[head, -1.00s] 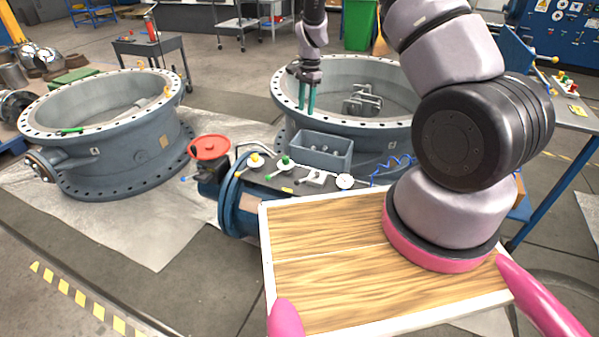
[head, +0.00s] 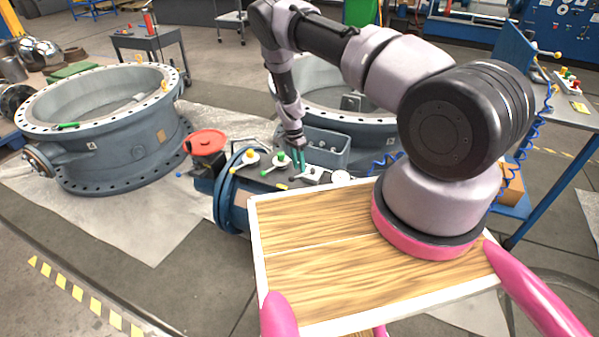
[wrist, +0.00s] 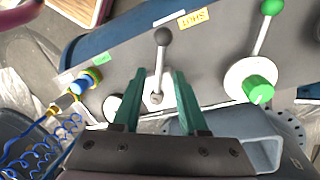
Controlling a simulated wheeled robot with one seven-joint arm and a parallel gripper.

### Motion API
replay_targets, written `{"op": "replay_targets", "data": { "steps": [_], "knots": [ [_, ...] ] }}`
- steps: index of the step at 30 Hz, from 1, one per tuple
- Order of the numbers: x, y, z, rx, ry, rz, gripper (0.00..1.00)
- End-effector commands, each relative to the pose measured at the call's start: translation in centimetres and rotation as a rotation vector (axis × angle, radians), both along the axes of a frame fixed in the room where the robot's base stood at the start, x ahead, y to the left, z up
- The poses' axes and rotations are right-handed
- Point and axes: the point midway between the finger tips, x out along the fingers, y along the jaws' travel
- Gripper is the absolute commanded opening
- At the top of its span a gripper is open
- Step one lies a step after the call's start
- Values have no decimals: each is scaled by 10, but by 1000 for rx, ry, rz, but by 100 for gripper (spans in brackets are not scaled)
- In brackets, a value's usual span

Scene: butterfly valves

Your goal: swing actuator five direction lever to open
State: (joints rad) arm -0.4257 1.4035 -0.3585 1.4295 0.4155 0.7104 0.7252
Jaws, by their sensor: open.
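In the head view my gripper (head: 299,160) is just above the white lever plate (head: 312,174) on the actuator's dark top. No number five is readable.
A green-knobbed lever on a white disc (wrist: 238,76) stands close to the right in the wrist view.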

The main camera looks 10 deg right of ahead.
Motion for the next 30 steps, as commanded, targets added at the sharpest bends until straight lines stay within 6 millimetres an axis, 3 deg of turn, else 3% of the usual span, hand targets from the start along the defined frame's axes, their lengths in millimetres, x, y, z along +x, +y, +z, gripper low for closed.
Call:
{"op": "replay_targets", "data": {
  "steps": [6, 17, 21, 30],
  "knots": [
    [-5, -2, -27, 0, 0, 0, 42],
    [-5, -3, -32, 0, -1, 0, 42],
    [-6, -3, -32, 0, -1, 0, 0],
    [-5, -3, -32, 1, 0, 0, 0]
  ]
}}
